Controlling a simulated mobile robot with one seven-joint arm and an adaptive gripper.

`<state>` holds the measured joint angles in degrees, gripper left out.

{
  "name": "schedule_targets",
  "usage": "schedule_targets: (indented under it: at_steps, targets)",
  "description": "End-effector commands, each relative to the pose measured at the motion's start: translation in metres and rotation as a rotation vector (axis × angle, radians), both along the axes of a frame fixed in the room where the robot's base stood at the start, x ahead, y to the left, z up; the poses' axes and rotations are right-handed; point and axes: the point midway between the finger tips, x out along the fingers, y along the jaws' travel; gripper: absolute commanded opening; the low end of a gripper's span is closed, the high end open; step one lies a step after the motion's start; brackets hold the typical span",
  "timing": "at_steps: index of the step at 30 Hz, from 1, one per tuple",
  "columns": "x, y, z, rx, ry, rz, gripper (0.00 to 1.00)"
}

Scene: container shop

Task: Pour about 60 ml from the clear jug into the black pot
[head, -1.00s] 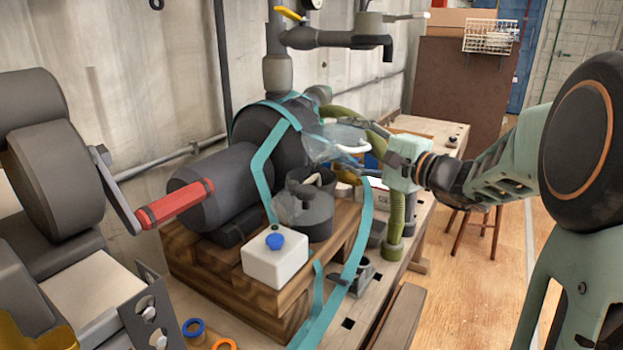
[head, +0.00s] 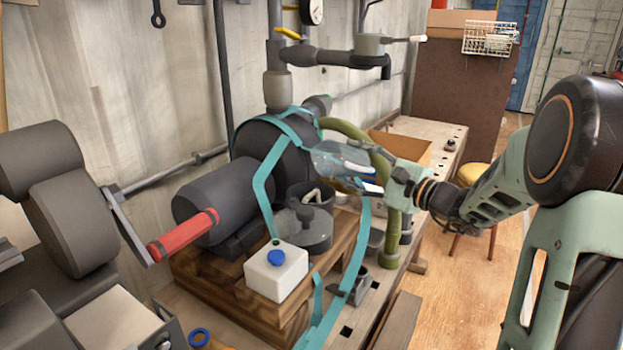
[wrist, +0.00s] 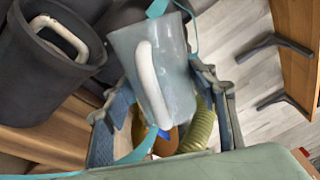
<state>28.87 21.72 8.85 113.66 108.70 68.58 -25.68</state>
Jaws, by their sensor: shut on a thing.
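The clear jug (head: 326,157), bluish and see-through with a white handle, is held tilted in the head view, its mouth toward the left. In the wrist view the jug (wrist: 180,70) sits between the fingers of my gripper (wrist: 165,118), which is shut on it; the gripper (head: 372,180) also shows in the head view. An open black pot (head: 322,212) with a cream handle stands below and left of the jug. It is large at left in the wrist view (wrist: 40,95), apart from the jug. I cannot make out liquid or a stream.
A white block with a blue cap (head: 277,275) sits on the wooden blocks. Teal straps (head: 262,195) and a green hose (head: 391,215) run close by. A pipe with a valve (head: 350,60) hangs above.

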Motion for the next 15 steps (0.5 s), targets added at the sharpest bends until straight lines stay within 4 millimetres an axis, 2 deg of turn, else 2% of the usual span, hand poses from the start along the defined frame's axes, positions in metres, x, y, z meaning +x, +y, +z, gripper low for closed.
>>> schedule_targets:
  at_steps: [8,15]
  targets:
    - [0.000,0.000,-0.008,0.056,0.048,0.002,0.23]
    - [0.000,0.000,0.013,0.151,0.133,0.001,0.23]
